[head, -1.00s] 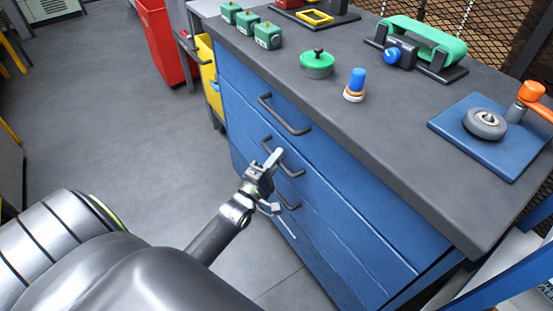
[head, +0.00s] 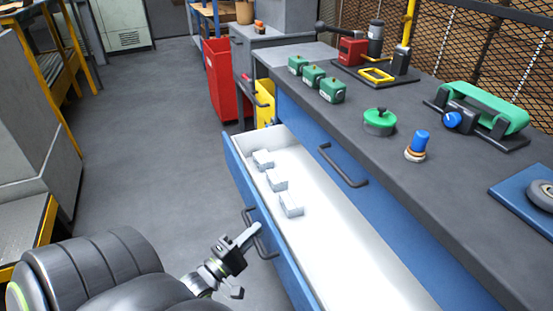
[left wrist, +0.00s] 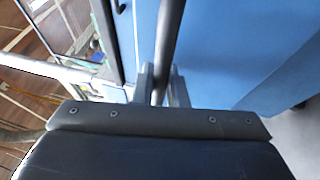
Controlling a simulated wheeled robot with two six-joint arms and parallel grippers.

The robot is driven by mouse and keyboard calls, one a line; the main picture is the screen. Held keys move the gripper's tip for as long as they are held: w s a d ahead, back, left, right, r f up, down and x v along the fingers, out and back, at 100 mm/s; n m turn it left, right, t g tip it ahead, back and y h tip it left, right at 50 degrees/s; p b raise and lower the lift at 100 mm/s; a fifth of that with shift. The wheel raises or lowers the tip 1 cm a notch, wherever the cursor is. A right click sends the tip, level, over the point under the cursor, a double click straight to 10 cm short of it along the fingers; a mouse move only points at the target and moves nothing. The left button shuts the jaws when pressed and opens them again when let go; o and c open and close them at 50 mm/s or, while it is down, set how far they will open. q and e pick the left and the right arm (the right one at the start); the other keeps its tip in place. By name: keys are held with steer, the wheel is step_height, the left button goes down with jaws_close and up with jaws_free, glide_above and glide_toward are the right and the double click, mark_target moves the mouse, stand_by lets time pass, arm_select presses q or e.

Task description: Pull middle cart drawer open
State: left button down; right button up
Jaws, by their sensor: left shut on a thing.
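The blue cart's middle drawer (head: 238,170) is pulled well out, with a white inside. Several small pale blocks (head: 277,180) lie in it near its front panel. My left gripper (head: 247,239) is at the dark bar handle (head: 249,217) on the drawer front. In the left wrist view the dark handle bar (left wrist: 167,45) runs between the two fingers (left wrist: 160,85), which are shut on it. The top drawer above, with its own dark handle (head: 342,166), is closed. My right gripper is in neither view.
The dark cart top (head: 400,175) holds several green blocks (head: 313,76), a green-lidded pot (head: 380,121), a blue-capped piece (head: 417,144) and a green belt device (head: 487,112). A red bin (head: 220,78) and yellow bin (head: 264,102) stand beyond. Grey floor (head: 150,130) left of the drawer is clear.

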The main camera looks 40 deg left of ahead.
arm_select(q)
steer(key=shift+s+a, duration=0.3)
steer(key=shift+s, duration=0.4)
steer(key=shift+s+a, duration=0.25)
steer(key=shift+s, duration=0.45)
steer(key=shift+s+a, duration=0.3)
steer(key=shift+s, duration=0.4)
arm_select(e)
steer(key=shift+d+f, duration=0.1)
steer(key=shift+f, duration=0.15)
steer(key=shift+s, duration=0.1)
arm_select(q)
steer(key=c, duration=1.5)
jaws_free()
steer(key=shift+o, duration=0.2)
